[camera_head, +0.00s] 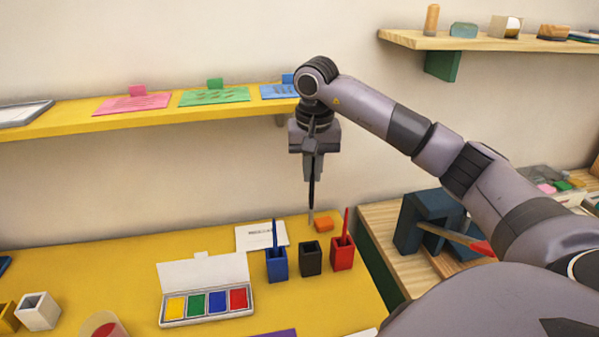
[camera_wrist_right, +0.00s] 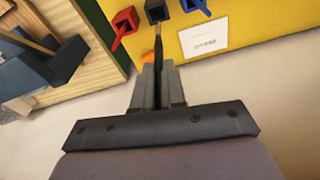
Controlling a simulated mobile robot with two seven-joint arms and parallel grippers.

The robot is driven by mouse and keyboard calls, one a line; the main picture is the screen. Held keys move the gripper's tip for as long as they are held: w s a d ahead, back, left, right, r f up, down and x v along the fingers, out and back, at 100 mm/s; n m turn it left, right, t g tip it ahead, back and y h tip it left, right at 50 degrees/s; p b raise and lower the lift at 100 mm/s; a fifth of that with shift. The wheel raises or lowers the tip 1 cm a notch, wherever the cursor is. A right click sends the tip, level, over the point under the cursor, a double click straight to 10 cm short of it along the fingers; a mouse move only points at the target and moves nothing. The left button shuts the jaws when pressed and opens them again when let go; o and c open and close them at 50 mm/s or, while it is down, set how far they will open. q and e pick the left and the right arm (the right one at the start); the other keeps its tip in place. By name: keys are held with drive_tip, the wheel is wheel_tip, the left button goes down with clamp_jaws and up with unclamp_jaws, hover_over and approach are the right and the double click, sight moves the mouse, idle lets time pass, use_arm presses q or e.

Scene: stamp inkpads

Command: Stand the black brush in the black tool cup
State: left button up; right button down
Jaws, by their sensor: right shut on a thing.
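The black brush (camera_head: 311,196) hangs upright from my right gripper (camera_head: 313,174), which is shut on its upper part. Its pale lower end points down, seen in front of the wall and close to the orange block. The brush also shows as a thin dark rod between the fingers in the right wrist view (camera_wrist_right: 158,48). The black tool cup (camera_head: 310,259) stands on the yellow table, with no tool visible in it. In the head view the brush is above and apart from the cup. The cup also shows at the top of the wrist view (camera_wrist_right: 157,12). My left gripper is out of view.
A blue cup (camera_head: 277,266) with a blue brush and a red cup (camera_head: 342,254) with a red brush flank the black cup closely. An open inkpad set (camera_head: 207,302) stands left.

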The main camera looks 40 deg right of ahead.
sight(312, 194)
drive_tip(key=shift+d+f, duration=0.1)
drive_tip(key=shift+f, duration=2.05)
drive_tip(key=shift+f+b, duration=2.6)
drive_tip(key=shift+f, duration=1.55)
drive_tip(key=c, duration=1.1)
unclamp_jaws()
drive_tip(key=r, duration=0.7)
drive_tip(key=shift+s+a+r, duration=0.1)
drive_tip(key=shift+s+a, duration=0.2)
drive_tip(key=shift+s, duration=0.05)
